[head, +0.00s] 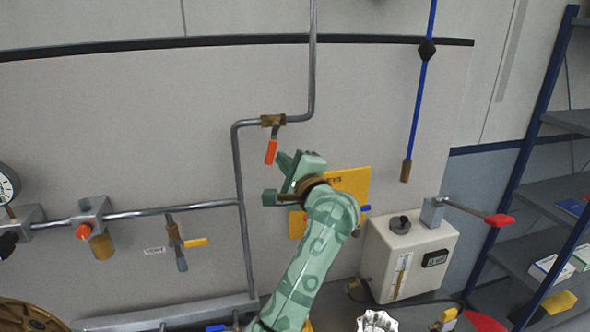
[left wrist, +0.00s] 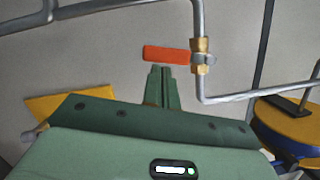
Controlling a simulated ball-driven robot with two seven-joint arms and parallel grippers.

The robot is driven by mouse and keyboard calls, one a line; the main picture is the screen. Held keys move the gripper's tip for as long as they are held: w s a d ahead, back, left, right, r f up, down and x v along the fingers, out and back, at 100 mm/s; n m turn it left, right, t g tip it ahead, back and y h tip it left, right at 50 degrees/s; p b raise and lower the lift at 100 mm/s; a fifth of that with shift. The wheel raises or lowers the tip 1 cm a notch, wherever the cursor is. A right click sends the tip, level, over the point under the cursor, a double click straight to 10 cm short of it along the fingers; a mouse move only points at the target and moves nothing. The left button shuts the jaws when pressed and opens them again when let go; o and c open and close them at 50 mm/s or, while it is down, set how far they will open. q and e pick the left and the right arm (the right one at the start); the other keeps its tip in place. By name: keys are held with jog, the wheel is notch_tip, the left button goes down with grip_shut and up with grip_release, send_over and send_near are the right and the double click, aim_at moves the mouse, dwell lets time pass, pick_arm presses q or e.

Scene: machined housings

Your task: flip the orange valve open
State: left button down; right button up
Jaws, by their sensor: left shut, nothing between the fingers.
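The orange valve handle (head: 271,152) hangs down from a brass valve body (head: 272,120) on a short level stretch of grey pipe. The handle lies across that pipe. In the left wrist view the orange handle (left wrist: 167,54) also lies crosswise to the pipe at the brass body (left wrist: 200,58). My left gripper (head: 283,159) is just right of the handle's lower end in the head view. In the left wrist view its fingers (left wrist: 161,73) are together and empty, very close beside the handle; I cannot tell whether they touch it. My right gripper is in neither view.
A yellow board (head: 350,184) is on the wall behind my left wrist. A yellow-handled valve (head: 195,242) and a regulator with an orange-red knob (head: 83,231) are lower left. A white box (head: 408,260) and a red-ended lever (head: 497,220) are right.

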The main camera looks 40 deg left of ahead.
aim_at(268, 160)
pick_arm(q)
jog(key=m, duration=0.1)
jog(key=s+a+m+t, duration=0.1)
jog(key=m, duration=0.1)
jog(key=shift+s+a+b, duration=0.25)
jog(key=shift+b, duration=0.05)
jog(key=shift+s+a+m, duration=0.2)
jog(key=shift+a+m, duration=0.05)
jog(key=shift+m, duration=0.35)
jog(key=shift+s+a+r+m+t+p, duration=0.15)
jog(key=shift+s+r+m+t+p, duration=0.05)
jog(key=shift+m, duration=0.35)
jog(key=shift+s+a+r+m+t+p, duration=0.1)
jog(key=shift+s+r+m+t+p, duration=0.1)
jog(key=shift+m, duration=0.35)
jog(key=s+r+m+t+p, duration=0.1)
jog(key=m+p, duration=0.1)
jog(key=m, duration=0.1)
jog(key=a+r+m+p, duration=0.1)
jog(key=m+p, duration=0.1)
jog(key=m, duration=0.1)
jog(key=s+a+r+m+t+p, duration=0.1)
jog(key=m+p, duration=0.1)
jog(key=shift+s+a+r+m+t+h+p, duration=0.2)
jog(key=shift+s+m+t+h+p, duration=0.1)
jog(key=shift+s+m+h+p, duration=0.1)
